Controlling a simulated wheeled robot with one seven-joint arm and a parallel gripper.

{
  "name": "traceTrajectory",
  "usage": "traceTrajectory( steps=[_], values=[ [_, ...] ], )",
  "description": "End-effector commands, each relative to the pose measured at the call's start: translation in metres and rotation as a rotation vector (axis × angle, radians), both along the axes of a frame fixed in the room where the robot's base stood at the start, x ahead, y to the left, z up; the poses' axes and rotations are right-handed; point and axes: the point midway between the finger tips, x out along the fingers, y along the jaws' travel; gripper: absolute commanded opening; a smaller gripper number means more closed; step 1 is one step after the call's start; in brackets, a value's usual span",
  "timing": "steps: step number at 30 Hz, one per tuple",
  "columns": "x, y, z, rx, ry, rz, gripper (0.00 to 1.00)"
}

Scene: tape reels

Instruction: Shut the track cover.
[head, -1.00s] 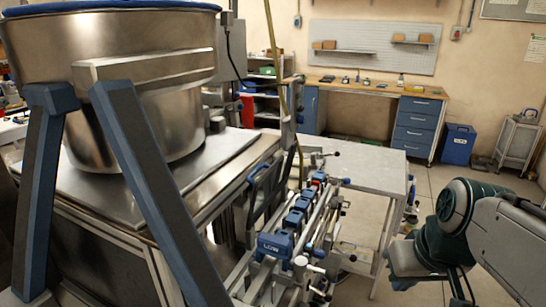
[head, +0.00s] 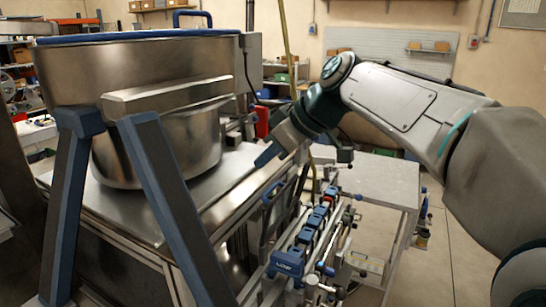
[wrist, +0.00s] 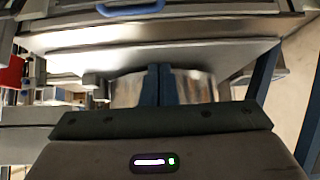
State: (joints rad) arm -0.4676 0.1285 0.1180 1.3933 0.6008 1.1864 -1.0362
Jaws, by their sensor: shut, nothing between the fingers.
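A dark panel with a blue handle (head: 277,215) stands tilted up beside the rail track (head: 312,235) in the head view. It looks like the track cover, standing open, but I cannot be sure. The track carries several blue blocks. My gripper (head: 262,160) is shut and empty, its blue fingertips pointing down and left above the metal bench edge. It is above the panel and apart from it, to the right of the steel drum. In the wrist view the shut fingers (wrist: 160,85) point toward the drum; the panel is not clearly seen there.
The large steel vessel (head: 140,80) with blue-edged lid and blue legs stands on the bench (head: 235,185) at left. A grey table (head: 375,180) is behind the track. My arm spans the right side.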

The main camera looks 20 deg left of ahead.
Motion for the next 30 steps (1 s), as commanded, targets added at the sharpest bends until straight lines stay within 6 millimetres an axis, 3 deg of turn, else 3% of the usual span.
traceTrajectory(
  steps=[10,18,30],
  values=[
    [0.003,0.049,-0.054,-0.003,0.004,-0.001,0.0],
    [0.002,0.016,-0.064,-0.002,0.0,-0.004,0.0],
    [0.001,0.01,-0.068,-0.001,0.0,-0.003,0.0]
  ],
)
